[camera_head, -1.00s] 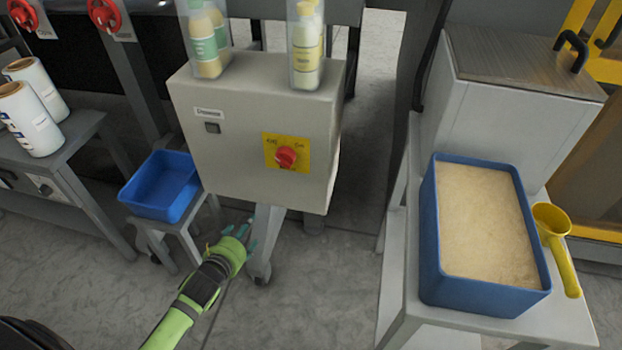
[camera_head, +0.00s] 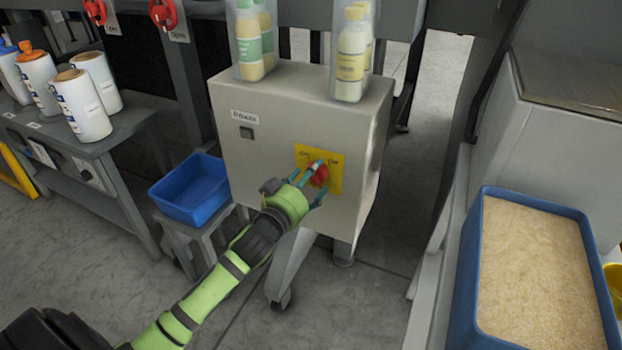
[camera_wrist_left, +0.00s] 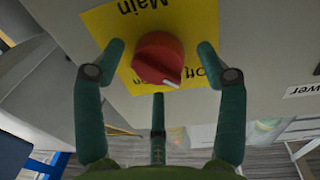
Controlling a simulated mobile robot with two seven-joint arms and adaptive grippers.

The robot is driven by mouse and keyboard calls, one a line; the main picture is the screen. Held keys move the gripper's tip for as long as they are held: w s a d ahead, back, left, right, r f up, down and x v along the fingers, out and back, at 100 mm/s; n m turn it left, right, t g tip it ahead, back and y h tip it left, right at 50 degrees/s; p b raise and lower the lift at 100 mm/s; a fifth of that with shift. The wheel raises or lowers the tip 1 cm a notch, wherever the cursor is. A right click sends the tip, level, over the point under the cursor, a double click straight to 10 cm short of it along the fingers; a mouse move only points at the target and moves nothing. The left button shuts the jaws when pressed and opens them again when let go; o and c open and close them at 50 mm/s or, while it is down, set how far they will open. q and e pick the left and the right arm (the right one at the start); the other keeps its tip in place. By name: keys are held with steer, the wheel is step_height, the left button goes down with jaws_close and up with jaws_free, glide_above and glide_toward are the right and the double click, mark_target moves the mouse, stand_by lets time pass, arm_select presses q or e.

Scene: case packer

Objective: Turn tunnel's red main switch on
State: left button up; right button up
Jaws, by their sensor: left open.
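The red main switch (camera_head: 318,175) is a round knob on a yellow plate (camera_head: 336,160) on the front of a light grey cabinet (camera_head: 270,110). In the left wrist view the red knob (camera_wrist_left: 158,60) has a white pointer mark at its lower right, towards the upside-down "Off" lettering. My left gripper (camera_head: 314,180) is at the knob. Its teal fingers (camera_wrist_left: 160,65) stand open on either side of the knob with a gap to each, and a third finger is below. My right gripper is not in view.
A blue bin (camera_head: 195,190) sits on a low stand to the left. A blue crate of beige grains (camera_head: 466,262) stands at right. Red valve handles (camera_head: 163,13) show at upper left.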

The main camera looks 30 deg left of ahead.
arm_select(q)
steer(key=shift+w, duration=0.15)
steer(key=c, duration=1.1)
steer(key=shift+c, duration=0.2)
steer(key=shift+r, duration=0.15)
